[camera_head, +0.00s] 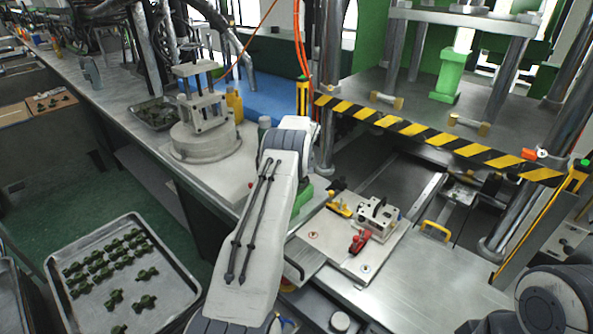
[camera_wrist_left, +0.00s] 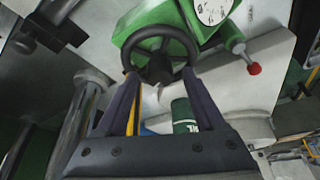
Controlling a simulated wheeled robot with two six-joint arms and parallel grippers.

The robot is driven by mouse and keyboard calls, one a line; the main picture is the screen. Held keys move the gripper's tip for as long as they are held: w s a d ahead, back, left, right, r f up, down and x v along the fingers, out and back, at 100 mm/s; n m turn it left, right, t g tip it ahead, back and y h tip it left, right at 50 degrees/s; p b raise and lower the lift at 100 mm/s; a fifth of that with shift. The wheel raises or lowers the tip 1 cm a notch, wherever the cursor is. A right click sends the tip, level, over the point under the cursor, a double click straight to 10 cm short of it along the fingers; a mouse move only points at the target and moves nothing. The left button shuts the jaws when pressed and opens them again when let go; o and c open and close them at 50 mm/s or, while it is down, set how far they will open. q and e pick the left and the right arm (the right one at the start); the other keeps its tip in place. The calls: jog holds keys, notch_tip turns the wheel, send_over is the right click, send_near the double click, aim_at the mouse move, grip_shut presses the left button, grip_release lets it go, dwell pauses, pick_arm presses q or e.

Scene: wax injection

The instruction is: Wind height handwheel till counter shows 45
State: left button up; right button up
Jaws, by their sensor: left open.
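A black handwheel (camera_wrist_left: 160,36) with spokes shows in the left wrist view, in front of a green housing (camera_wrist_left: 135,22). My left gripper (camera_wrist_left: 160,76) is open, its two dark fingers reaching up to the lower rim of the wheel, one on each side. I cannot tell whether they touch it. A round white dial (camera_wrist_left: 213,8) is cut by the top edge; its reading is not legible. I see no readable counter. In the head view my left arm covers the handwheel and the gripper. My right gripper is out of view.
A lever with a red knob (camera_wrist_left: 254,69) and a dark green can (camera_wrist_left: 184,115) are near the wheel. In the head view a mould plate with a red clamp (camera_head: 358,243) lies right of my arm, below a striped barrier (camera_head: 430,137). A tray (camera_head: 165,310) of green parts stands left.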

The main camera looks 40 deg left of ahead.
pick_arm(q)
grip_shut()
jog(key=shift+a+f+m+t+h+b, duration=0.1)
jog(key=shift+m+t+h+b, duration=0.2)
jog(key=shift+m+b, duration=0.45)
jog(key=shift+m+t+h, duration=0.3)
jog(key=shift+m+t, duration=0.1)
jog(key=shift+m, duration=1.25)
grip_release()
jog(key=shift+s+r, duration=0.1)
jog(key=shift+r, duration=0.1)
